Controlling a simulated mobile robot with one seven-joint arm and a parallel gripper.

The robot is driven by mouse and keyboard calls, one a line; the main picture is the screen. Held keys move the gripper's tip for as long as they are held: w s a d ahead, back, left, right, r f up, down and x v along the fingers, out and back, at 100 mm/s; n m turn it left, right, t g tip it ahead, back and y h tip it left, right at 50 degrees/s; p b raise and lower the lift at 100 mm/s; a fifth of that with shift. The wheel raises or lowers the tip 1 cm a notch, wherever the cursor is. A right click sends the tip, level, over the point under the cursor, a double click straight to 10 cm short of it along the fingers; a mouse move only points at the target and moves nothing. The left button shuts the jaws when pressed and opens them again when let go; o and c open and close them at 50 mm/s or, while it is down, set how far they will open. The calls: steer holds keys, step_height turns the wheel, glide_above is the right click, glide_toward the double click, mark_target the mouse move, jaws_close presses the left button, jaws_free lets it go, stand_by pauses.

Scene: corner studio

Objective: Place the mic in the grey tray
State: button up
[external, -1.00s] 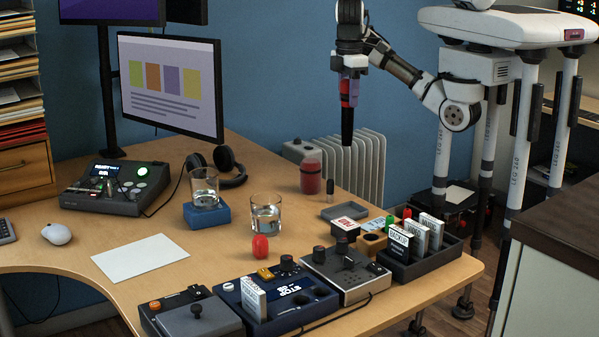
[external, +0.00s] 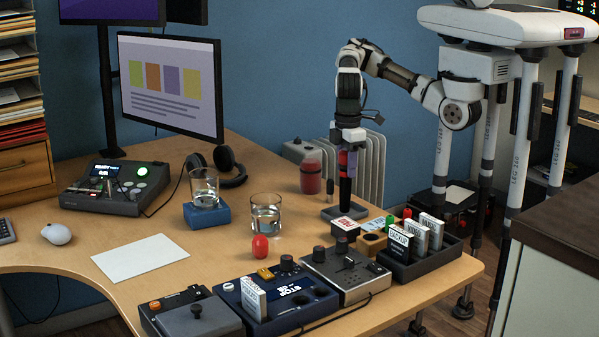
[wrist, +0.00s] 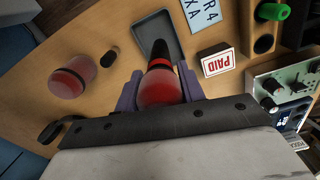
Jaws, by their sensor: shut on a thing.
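The mic has a black handle (external: 345,192) and a red head, which shows in the wrist view (wrist: 160,88). My gripper (external: 348,160) is shut on the mic near its red head and holds it upright, handle down. In the wrist view, my gripper's purple fingers (wrist: 163,92) are on both sides of the head. The small grey tray (external: 329,214) lies on the desk under the mic; it also shows in the wrist view (wrist: 148,27). The handle's lower end is over the tray; I cannot tell whether it touches the tray floor.
A PAID stamp block (external: 345,228) stands close in front of the tray. A red-filled jar (external: 311,180) and a small black cylinder (external: 329,188) stand behind and left. A dark rack of labelled cards (external: 425,264) is at the right. Glasses (external: 266,214) stand left.

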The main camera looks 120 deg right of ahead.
steer(key=shift+f, duration=0.6)
steer(key=shift+f+b, duration=0.15)
steer(key=shift+b, duration=0.15)
steer(key=o, duration=1.1)
step_height(320, 180, up, 13)
steer(key=shift+f, duration=0.2)
